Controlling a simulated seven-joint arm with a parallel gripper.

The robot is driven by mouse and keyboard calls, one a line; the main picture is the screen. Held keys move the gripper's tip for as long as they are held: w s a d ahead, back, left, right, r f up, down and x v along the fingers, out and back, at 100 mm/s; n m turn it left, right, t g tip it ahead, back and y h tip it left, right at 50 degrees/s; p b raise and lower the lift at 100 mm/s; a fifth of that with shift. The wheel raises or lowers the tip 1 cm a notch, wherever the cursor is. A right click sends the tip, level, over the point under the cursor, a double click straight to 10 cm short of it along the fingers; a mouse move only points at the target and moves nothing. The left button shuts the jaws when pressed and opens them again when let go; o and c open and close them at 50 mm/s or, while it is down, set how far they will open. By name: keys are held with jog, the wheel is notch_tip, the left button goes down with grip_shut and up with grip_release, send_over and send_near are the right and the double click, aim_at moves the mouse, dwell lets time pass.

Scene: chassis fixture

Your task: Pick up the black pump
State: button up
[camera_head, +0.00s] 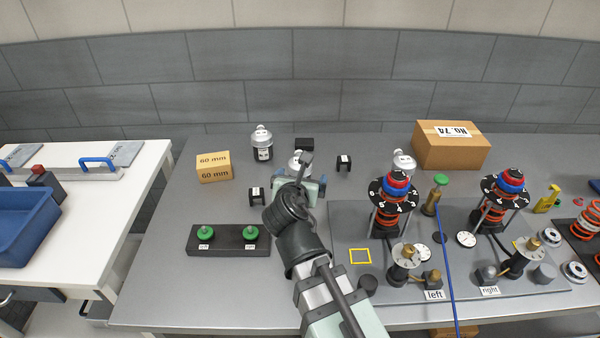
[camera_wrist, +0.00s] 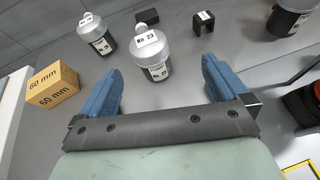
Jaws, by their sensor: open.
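A dark-bodied labelled canister (camera_wrist: 289,19) shows upper right in the wrist view. My gripper (camera_wrist: 158,88) has its blue fingers apart with nothing between the tips; in the head view it is low behind my arm (camera_head: 299,181).
A 60 mm box (camera_head: 214,168) stands left, a larger cardboard box (camera_head: 451,147) back right. Small black brackets (camera_head: 344,162) (camera_head: 257,196) and a black block (camera_head: 304,144) stand nearby. The fixture plate (camera_head: 345,225) with dial columns lies right. A black base (camera_head: 229,243) carries green knobs.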

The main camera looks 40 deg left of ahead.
jog(key=shift+s+a+f+n, duration=0.1)
jog(key=shift+s+f+n, duration=0.1)
jog(key=shift+s, duration=0.25)
jog(key=shift+s+a+f+n, duration=0.1)
jog(key=shift+s+n, duration=0.1)
jog(key=shift+s, duration=0.2)
jog(key=x, duration=0.8)
jog(key=shift+w+a+f, duration=0.1)
jog(key=shift+a, duration=0.1)
jog(key=shift+s+a+f+x, duration=0.1)
jog(key=shift+s+x, duration=0.05)
jog(key=shift+x, duration=1.15)
jog(key=shift+s+a+f+x, duration=0.1)
jog(key=shift+x, duration=1.15)
jog(key=c, duration=1.5)
